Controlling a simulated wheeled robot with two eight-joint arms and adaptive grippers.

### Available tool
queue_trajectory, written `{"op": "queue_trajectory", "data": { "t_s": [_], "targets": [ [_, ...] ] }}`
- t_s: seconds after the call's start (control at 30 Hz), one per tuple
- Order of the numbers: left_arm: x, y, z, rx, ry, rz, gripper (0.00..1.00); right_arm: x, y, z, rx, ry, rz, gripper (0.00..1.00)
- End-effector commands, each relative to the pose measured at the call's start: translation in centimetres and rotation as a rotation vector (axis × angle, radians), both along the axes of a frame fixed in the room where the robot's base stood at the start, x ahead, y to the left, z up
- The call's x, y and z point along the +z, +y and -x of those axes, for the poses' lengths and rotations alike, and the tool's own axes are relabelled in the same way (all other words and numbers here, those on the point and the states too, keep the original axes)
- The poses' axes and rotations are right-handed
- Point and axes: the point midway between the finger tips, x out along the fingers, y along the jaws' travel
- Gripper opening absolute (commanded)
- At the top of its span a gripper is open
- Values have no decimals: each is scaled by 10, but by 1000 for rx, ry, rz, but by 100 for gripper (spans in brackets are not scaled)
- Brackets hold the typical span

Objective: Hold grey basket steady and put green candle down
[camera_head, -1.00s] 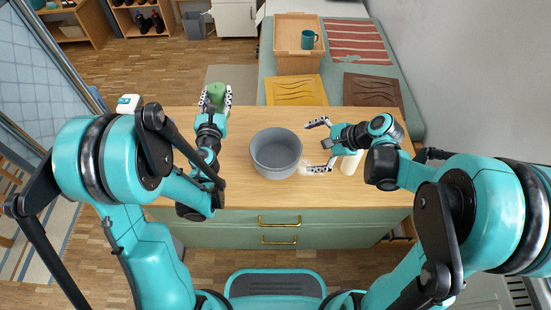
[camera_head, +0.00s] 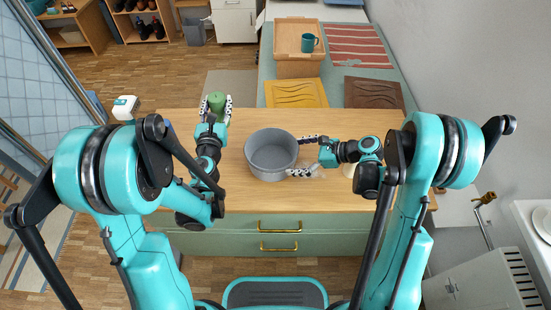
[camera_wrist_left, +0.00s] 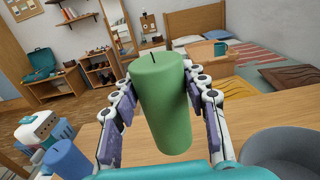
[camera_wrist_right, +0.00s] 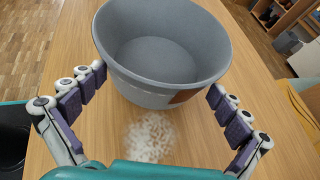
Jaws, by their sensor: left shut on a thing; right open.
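The grey basket (camera_head: 271,172) stands upright and empty on the wooden top, near its middle. It also shows in the right wrist view (camera_wrist_right: 160,90) and at the right edge of the left wrist view (camera_wrist_left: 278,152). My right gripper (camera_head: 303,155) is open, its fingers at the basket's right side, one toward the far side and one toward the near side. My left gripper (camera_head: 215,110) is shut on the green candle (camera_head: 216,101), left of and beyond the basket. In the left wrist view the candle (camera_wrist_left: 163,105) is slightly tilted between the fingers.
A whitish patch (camera_wrist_right: 149,136) lies on the wooden top beside the basket. A white item (camera_head: 350,170) is partly hidden behind my right arm. A white and blue object (camera_wrist_left: 40,128) shows at left. Wood is clear between candle and basket.

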Motion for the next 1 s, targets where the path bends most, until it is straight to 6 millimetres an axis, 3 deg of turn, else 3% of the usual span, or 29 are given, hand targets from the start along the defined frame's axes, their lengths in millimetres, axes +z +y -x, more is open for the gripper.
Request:
{"op": "queue_trajectory", "data": {
  "t_s": [0.2, 0.4, 0.83, 1.0],
  "targets": [
    [-5, 0, 0, 0, 0, 0, 6, -17, 29, -8, 3, 0, 1, 100],
    [-5, 0, 0, 0, 0, 0, 6, -25, 45, -14, 1, 0, 1, 100],
    [-5, 0, 0, 0, 0, 0, 6, -29, 51, -16, 0, -1, 1, 100],
    [-5, 0, 0, 0, 0, 0, 6, -29, 51, -16, 0, -1, 1, 66]
  ]
}}
